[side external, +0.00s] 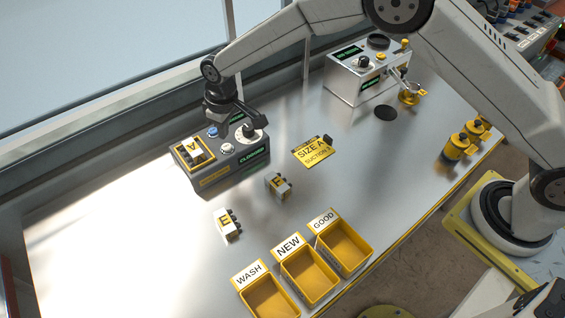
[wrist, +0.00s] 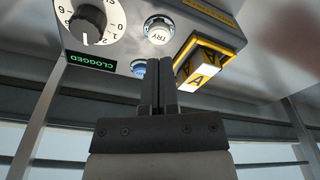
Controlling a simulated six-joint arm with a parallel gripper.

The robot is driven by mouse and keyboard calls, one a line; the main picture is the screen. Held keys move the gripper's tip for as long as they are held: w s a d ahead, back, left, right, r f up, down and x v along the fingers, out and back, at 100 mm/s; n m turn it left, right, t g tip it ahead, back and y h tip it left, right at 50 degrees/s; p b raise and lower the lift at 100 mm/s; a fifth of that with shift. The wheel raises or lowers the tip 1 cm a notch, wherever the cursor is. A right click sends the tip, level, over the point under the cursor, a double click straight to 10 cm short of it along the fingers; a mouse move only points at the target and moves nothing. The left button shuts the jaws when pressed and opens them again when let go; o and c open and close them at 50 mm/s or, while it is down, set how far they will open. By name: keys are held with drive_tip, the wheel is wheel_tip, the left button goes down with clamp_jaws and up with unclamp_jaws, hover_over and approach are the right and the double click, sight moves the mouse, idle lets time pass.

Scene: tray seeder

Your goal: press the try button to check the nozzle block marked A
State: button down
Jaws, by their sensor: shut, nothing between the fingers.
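The nozzle block marked A (side external: 194,151) sits in a yellow-edged nest at the left end of a grey test box (side external: 222,176). It also shows in the wrist view (wrist: 197,78). The white TRY button (wrist: 158,30) is beside the nest, with a numbered dial (wrist: 90,22) on its other side. A blue button (wrist: 139,68) is partly hidden by my fingers. A green-lettered display (wrist: 92,62) reads CLOGGED. My gripper (wrist: 158,62) is shut and empty, its tips over the box near the blue button and apart from TRY in the picture; contact cannot be told.
A card (side external: 314,152) reads SIZE A, SUCTION with a small number. Two loose blocks, one marked E (side external: 228,223) and another (side external: 278,186), lie in front of the box. WASH (side external: 258,285), NEW and GOOD bins stand at the front. A second machine (side external: 344,82) stands behind.

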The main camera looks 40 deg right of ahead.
sight(231, 145)
drive_tip(key=shift+r, duration=2.15)
drive_tip(key=s+d+r+m, duration=0.2)
drive_tip(key=s+d, duration=0.3)
drive_tip(key=d, duration=0.3)
drive_tip(key=s+d+r+m, duration=0.1)
drive_tip(key=s+d+r, duration=0.2)
drive_tip(key=s+d, duration=0.35)
drive_tip(key=s+d+f+m+t, duration=0.1)
drive_tip(key=s+d+m, duration=0.2)
drive_tip(key=s+d, duration=0.6)
drive_tip(key=s, duration=0.4)
drive_tip(key=shift+s+d+h, duration=0.3)
drive_tip(key=shift+s, duration=0.1)
